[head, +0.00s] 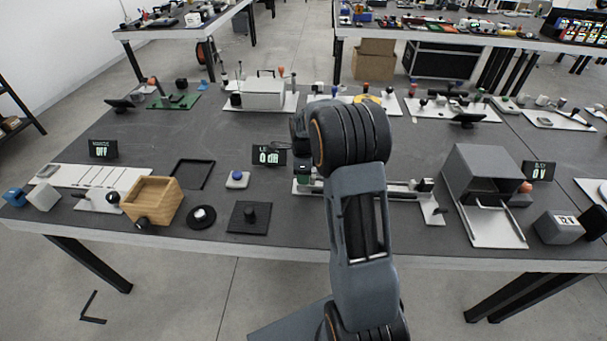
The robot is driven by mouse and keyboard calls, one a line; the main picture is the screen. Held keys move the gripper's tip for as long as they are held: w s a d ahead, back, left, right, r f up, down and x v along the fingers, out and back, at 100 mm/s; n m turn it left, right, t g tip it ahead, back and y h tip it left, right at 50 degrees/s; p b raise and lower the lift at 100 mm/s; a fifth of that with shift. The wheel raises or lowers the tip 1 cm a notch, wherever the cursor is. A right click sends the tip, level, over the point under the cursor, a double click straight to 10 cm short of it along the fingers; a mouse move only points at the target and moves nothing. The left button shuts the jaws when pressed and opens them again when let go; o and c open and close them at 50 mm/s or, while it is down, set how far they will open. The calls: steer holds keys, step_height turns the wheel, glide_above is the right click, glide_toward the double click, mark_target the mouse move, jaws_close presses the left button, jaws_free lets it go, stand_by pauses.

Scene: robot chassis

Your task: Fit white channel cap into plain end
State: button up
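A long pale channel-like rail (402,194) lies on the table behind my arm. My forearm hides its middle. A dark block with a green part (303,173) stands at the rail's left end, and a small dark block (424,185) is at its right end. I cannot pick out the white channel cap for certain. My arm rises in front of the rail, and my dark wrist (299,124) shows at the upper left of its large joint. The fingers of my gripper are hidden, so I cannot see whether they hold anything.
A grey open-fronted housing (487,170) stands right of the rail. The table's middle left is clear.

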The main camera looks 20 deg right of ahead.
steer(key=o, duration=0.3)
step_height(320, 180, up, 11)
steer(key=s+a+r+n+t, duration=0.1)
steer(key=s+a+r+n, duration=0.45)
steer(key=s+n, duration=0.4)
steer(key=s+a+f+n+t, duration=0.1)
steer(key=s+a+f+n, duration=0.1)
steer(key=s+n, duration=0.4)
steer(key=s+a+f+n+t, duration=0.1)
steer(key=s+a+n, duration=0.2)
steer(key=s+n, duration=0.3)
steer(key=shift+s+a+f+n+p, duration=0.3)
steer(key=shift+f+n, duration=0.1)
steer(key=shift+n, duration=0.85)
steer(key=shift+d, duration=0.1)
